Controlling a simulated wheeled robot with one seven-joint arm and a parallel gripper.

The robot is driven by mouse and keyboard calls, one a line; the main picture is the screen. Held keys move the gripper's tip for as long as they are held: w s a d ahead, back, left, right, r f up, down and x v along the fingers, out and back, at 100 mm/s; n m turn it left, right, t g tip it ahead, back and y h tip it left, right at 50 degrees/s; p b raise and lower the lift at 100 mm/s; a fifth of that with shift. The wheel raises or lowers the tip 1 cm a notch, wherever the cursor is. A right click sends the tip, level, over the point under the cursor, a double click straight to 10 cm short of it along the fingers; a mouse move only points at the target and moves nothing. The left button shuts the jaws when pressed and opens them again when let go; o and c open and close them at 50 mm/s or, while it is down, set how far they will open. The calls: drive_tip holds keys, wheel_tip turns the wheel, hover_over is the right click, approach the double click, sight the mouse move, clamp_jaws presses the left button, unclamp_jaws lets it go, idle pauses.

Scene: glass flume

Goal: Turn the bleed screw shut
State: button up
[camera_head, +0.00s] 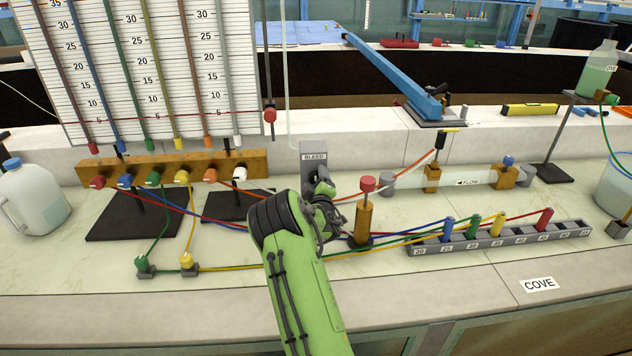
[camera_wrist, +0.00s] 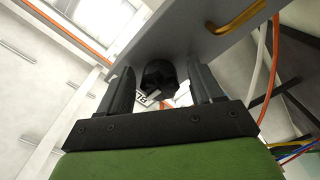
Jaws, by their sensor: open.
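The bleed screw's black knob (camera_wrist: 159,77) shows in the wrist view in front of a grey plate (camera_wrist: 195,18). My gripper (camera_wrist: 161,82) is open, with one finger on each side of the knob. A gap shows between the knob and each finger, so the fingers do not appear to press on it. In the head view, the grey plate labelled BLEED (camera_head: 314,157) stands upright at the back of the bench, and my gripper (camera_head: 326,187) is just in front of its lower part. My gripper and wrist mostly hide the knob there.
A wooden post with a red cap (camera_head: 367,184) stands close to the right of my gripper. Coloured tubes cross the bench to a numbered grey rack (camera_head: 500,238). A wooden manifold (camera_head: 172,170) is at left. A clear flow tube (camera_head: 455,178) lies at right.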

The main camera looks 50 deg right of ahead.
drive_tip(key=b+v, duration=0.2)
drive_tip(key=v, duration=1.3)
drive_tip(key=shift+s+a, duration=0.25)
